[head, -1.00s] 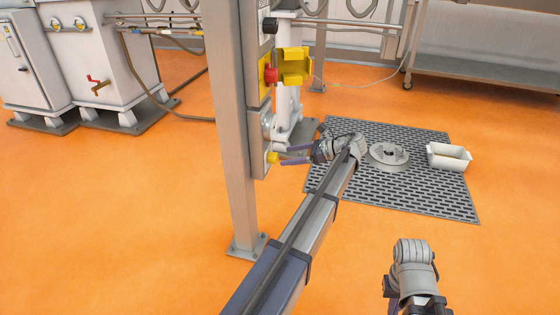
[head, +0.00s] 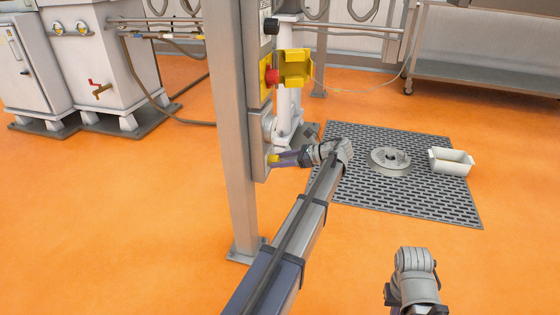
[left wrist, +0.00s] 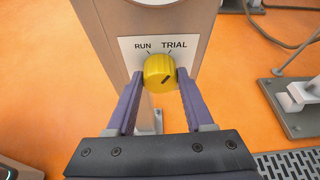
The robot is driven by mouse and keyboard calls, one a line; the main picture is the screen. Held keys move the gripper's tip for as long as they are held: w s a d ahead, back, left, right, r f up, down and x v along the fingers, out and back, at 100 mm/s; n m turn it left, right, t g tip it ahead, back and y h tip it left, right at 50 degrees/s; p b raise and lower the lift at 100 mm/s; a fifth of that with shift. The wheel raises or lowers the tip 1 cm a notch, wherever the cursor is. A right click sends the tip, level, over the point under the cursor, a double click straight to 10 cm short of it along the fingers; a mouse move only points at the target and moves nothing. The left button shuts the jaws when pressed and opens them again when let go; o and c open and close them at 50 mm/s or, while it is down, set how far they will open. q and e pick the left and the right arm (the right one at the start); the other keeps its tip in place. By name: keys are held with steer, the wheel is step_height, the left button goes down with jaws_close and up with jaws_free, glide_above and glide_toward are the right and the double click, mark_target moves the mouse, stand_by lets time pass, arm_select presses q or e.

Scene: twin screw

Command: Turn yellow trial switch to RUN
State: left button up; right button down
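The yellow trial switch (left wrist: 158,70) is a round knob on a white plate (left wrist: 126,48) marked RUN at left and TRIAL at right. The short dark mark on its face slants up to the right, toward the TRIAL side. In the head view the yellow switch (head: 273,158) is low on the grey post, partly hidden by my fingers. The fingers of my right gripper do not show.
Above the switch are a red button (head: 272,76) and a yellow open cover (head: 296,67). The grey post (head: 232,130) stands beside them. A grey floor grate (head: 440,200) carries a round metal part (head: 390,161) and a white tray (head: 451,161). Orange floor is clear around.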

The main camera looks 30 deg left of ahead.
arm_select(q)
jaws_close()
stand_by(0.3)
steer(key=shift+s+d+f+n+t+y+b, duration=0.1)
steer(key=shift+n+t+y+b, duration=0.3)
steer(key=shift+n+t+b, duration=0.75)
steer(key=shift+s+a+f+n+t+y+b, duration=0.15)
steer(key=shift+n+t+y+b, duration=0.35)
steer(key=shift+n, duration=1.15)
steer(key=shift+s+d+f+n+t+y+b, duration=0.15)
steer(key=shift+n+t+y+b, duration=0.15)
steer(key=shift+n+t+b, duration=0.85)
steer(key=shift+r+n+g, duration=0.15)
steer(key=shift+n+g, duration=0.25)
steer(key=shift+n, duration=0.05)
steer(key=o, duration=0.5)
jaws_free()
